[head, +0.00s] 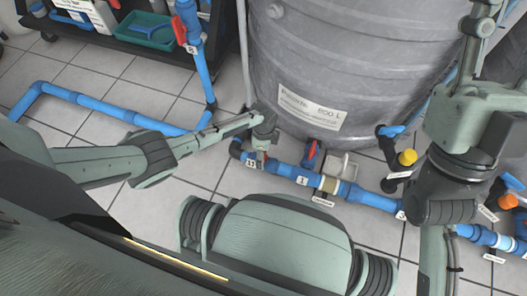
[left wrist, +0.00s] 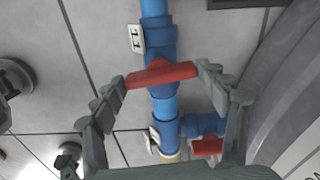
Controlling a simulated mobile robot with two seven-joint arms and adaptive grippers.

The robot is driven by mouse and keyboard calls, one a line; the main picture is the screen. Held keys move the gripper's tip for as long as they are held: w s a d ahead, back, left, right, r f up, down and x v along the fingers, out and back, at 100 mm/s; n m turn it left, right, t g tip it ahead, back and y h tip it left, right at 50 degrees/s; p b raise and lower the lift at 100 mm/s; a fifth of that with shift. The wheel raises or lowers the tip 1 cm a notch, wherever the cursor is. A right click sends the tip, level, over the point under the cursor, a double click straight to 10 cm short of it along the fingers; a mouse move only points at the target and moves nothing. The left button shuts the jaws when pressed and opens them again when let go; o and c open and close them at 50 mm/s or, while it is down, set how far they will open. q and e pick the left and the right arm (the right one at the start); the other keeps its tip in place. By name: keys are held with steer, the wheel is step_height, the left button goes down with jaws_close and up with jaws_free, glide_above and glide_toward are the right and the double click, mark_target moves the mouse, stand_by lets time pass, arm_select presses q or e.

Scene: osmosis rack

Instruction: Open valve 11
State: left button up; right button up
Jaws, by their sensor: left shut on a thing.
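Valve 11 sits on a blue pipe at the foot of the grey tank, with its white "11" tag (head: 251,163) beside it in the head view. In the left wrist view the tag (left wrist: 136,38) is on the pipe just above the valve's red handle (left wrist: 160,75). The handle lies crosswise to the pipe. My left gripper (left wrist: 163,77) is shut on this handle, with one finger at each end. In the head view my left gripper (head: 263,133) reaches down over the valve and hides most of the handle. My right gripper does not show.
Another red-handled valve (head: 312,155) is close by on the right, near tag 1 (head: 302,181). The grey tank (head: 350,65) stands behind. Blue pipes (head: 110,108) run along the tiled floor. A dark rack with a green tray (head: 147,30) is at upper left.

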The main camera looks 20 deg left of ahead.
arm_select(q)
steer(key=n+p, duration=0.1)
steer(key=n, duration=0.2)
steer(key=n+p, duration=0.1)
steer(key=n, duration=0.3)
steer(key=shift+n, duration=0.4)
steer(key=n+p, duration=0.1)
steer(key=n, duration=0.3)
steer(key=shift+s+n, duration=0.1)
steer(key=shift+n, duration=0.2)
steer(key=n, duration=0.4)
steer(key=shift+p, duration=0.35)
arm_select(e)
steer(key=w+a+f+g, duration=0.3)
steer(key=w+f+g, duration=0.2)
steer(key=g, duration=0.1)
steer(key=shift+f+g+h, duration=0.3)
arm_select(q)
steer(key=shift+n, duration=0.3)
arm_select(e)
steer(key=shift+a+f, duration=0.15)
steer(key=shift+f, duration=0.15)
arm_select(q)
steer(key=o, duration=1.2)
steer(key=shift+c, duration=0.2)
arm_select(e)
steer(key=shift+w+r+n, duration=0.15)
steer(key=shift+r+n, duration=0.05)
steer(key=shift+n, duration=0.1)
